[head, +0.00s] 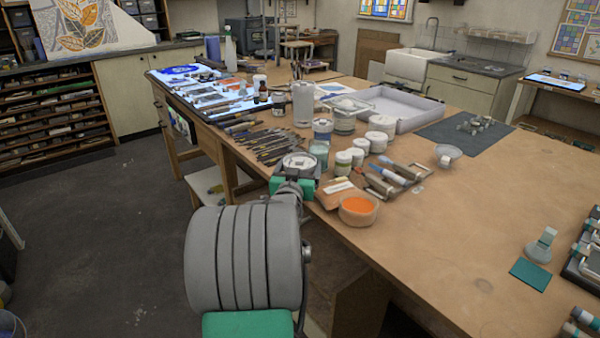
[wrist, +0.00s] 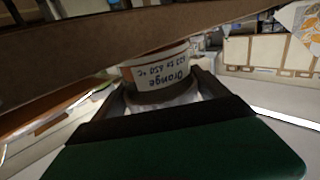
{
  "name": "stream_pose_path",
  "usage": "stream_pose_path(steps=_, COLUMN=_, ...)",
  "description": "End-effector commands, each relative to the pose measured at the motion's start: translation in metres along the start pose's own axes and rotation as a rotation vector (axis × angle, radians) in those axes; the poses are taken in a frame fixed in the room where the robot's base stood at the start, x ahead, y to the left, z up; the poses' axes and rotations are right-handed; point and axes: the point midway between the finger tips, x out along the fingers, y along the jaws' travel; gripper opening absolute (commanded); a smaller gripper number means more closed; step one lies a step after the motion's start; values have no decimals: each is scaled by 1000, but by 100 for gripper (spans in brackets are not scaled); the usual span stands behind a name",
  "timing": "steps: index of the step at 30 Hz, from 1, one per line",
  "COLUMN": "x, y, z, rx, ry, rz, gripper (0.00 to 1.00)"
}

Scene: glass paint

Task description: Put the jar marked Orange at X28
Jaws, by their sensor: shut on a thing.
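The jar marked Orange (wrist: 158,74) is in the wrist view, between the two dark fingers of my gripper (wrist: 160,92). Its pale label reads "Orange" upside down in the picture, with smaller print beside it. My gripper is shut on the jar. A brown board-like edge hides one end of the jar. In the head view my gripper (head: 298,165) is at the near left edge of the table, beyond my grey arm; the jar cannot be made out clearly there. No X28 mark can be read in either view.
On the wooden table (head: 450,220), an orange-filled bowl (head: 358,207), brushes (head: 270,143) and several white-lidded jars (head: 382,124) crowd close to my gripper. A pale tray (head: 400,110) and dark mat (head: 463,132) lie farther back. The table's right middle is mostly clear.

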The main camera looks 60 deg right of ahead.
Motion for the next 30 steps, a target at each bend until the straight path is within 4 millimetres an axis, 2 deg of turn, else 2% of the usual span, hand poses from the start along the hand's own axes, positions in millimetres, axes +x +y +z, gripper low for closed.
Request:
stream_pose_path(steps=3, x=0, y=0, z=-4, rx=1, ry=4, rz=0, gripper=31)
stream_pose_path(steps=9, x=0, y=0, z=1, rx=1, ry=4, rz=0, gripper=31)
stream_pose_path(steps=10, x=0, y=0, z=2, rx=0, ry=1, rz=0, gripper=85)
stream_pose_path(steps=15, x=0, y=0, z=1, rx=0, ry=1, rz=0, gripper=99)
stream_pose_path(steps=28, x=0, y=0, z=-3, rx=-1, ry=0, rz=0, gripper=100)
stream_pose_path(steps=29, x=-2, y=0, z=-2, rx=-1, ry=0, rz=0, gripper=100)
stream_pose_path(steps=30, x=-14, y=-1, z=2, rx=0, ry=2, rz=-2, gripper=100)
